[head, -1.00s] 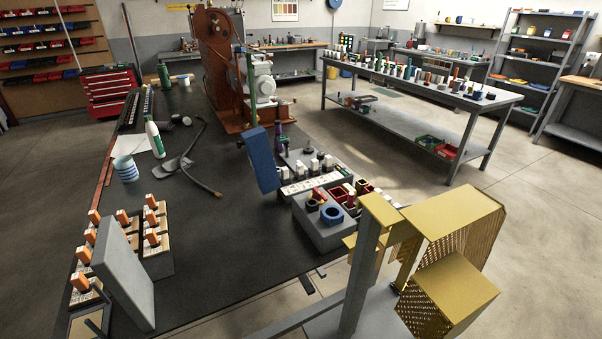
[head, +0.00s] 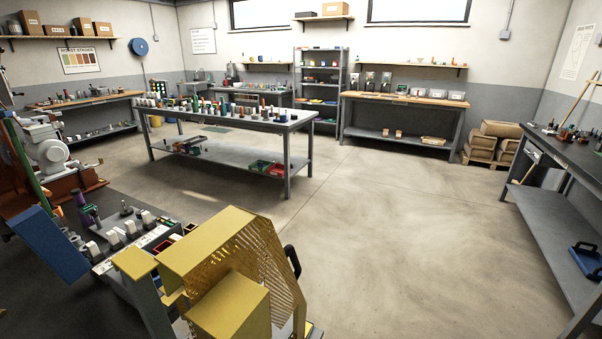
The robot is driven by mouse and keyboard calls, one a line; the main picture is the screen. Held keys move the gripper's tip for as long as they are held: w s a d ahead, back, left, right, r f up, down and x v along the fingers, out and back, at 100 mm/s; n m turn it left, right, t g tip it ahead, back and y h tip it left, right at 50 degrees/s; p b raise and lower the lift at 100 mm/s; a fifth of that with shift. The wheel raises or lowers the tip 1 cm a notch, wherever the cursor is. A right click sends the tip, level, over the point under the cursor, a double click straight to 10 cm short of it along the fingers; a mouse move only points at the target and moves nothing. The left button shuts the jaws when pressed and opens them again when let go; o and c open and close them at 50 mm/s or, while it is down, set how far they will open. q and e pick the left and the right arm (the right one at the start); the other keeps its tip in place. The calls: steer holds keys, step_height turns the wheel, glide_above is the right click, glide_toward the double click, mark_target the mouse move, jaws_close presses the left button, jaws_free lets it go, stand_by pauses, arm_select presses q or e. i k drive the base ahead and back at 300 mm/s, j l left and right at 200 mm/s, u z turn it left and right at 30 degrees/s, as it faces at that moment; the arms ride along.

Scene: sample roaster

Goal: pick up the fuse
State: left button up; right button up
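I cannot pick out a fuse for certain; many small parts are in view but too small to tell apart. A power strip (head: 137,241) with several white plugs lies on the dark bench (head: 75,196) at the lower left. Several small items stand on the middle table (head: 290,123), too small to name. Neither of my grippers shows in this view, so their state and what they hold are hidden.
A gold slatted structure (head: 229,236) stands close in the lower left. A blue panel (head: 47,243) stands left of it. A dark workbench (head: 558,150) runs along the right, with a blue object (head: 587,259) on its lower shelf. The middle floor (head: 400,220) is clear.

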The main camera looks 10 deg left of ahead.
mark_target(112, 235)
steer(key=i+l+z, duration=0.3)
steer(key=i+l, duration=1.05)
steer(key=i+u, duration=0.2)
steer(key=i, duration=0.35)
steer(key=i+l+u, duration=0.25)
steer(key=i, duration=0.3)
steer(key=i+l+u, duration=0.2)
steer(key=i, duration=0.35)
steer(key=i+j+u, duration=0.25)
steer(key=u, duration=0.2)
steer(key=i+j+u, duration=0.15)
steer(key=i+u, duration=0.2)
steer(key=u, duration=0.15)
steer(key=i+u, duration=0.3)
steer(key=u, duration=0.15)
steer(key=i+u, duration=0.35)
steer(key=u, duration=0.15)
steer(key=i+l+u, duration=0.25)
steer(key=u, duration=0.2)
steer(key=i+l+u, duration=0.3)
steer(key=u, duration=0.2)
